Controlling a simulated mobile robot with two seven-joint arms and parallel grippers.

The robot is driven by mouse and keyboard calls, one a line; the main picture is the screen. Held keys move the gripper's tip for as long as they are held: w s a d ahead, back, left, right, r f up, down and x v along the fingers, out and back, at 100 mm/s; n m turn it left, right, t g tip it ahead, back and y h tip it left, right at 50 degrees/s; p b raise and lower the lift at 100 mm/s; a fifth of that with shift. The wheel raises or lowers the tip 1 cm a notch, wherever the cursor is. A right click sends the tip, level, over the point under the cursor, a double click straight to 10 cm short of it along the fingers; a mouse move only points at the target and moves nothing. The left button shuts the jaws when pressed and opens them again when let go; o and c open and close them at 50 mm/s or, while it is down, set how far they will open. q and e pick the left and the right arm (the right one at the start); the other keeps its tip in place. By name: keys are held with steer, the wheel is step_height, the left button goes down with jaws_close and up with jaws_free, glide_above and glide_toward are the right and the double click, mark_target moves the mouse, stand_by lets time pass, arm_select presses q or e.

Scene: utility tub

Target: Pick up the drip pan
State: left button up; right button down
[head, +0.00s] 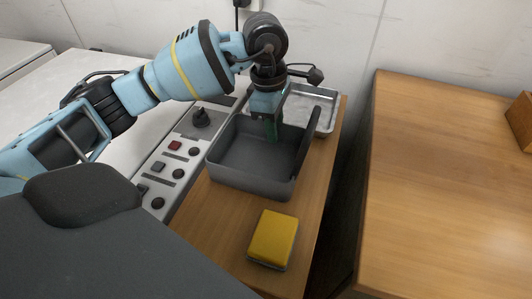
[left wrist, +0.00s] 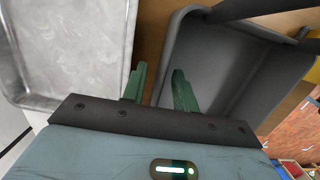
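A shallow, shiny metal pan, which fits the name drip pan (head: 326,112), lies at the back of the wooden counter, partly hidden by my left arm and the tub. It fills the upper left of the left wrist view (left wrist: 65,45). A deep dark grey tub (head: 245,172) with a raised dark bar on its right side stands in front of it; it also shows in the left wrist view (left wrist: 222,50). My left gripper (head: 271,130) points down at the tub's far wall. In the left wrist view its green fingers (left wrist: 160,88) are apart, close to the tub's edge. My right gripper is out of view.
A yellow sponge-like block (head: 273,238) lies on the counter in front of the tub. A panel with knobs and buttons (head: 172,160) runs along the left. A separate wooden top (head: 450,180) stands at the right across a dark gap. A wall closes off the back.

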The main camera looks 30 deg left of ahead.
mark_target(219, 166)
arm_select(q)
steer(key=shift+d+f, duration=0.1)
steer(key=shift+f, duration=0.4)
jaws_close()
steer(key=shift+r, duration=0.15)
steer(key=shift+r, duration=0.45)
step_height(219, 166, up, 2)
steer(key=shift+r, duration=0.15)
steer(key=s+a, duration=0.1)
steer(key=s, duration=0.4)
steer(key=s+r+b, duration=0.1)
steer(key=s, duration=0.4)
steer(key=s+a, duration=0.1)
steer(key=s, duration=0.4)
steer(key=shift+s+a+r, duration=0.3)
steer(key=shift+s, duration=0.1)
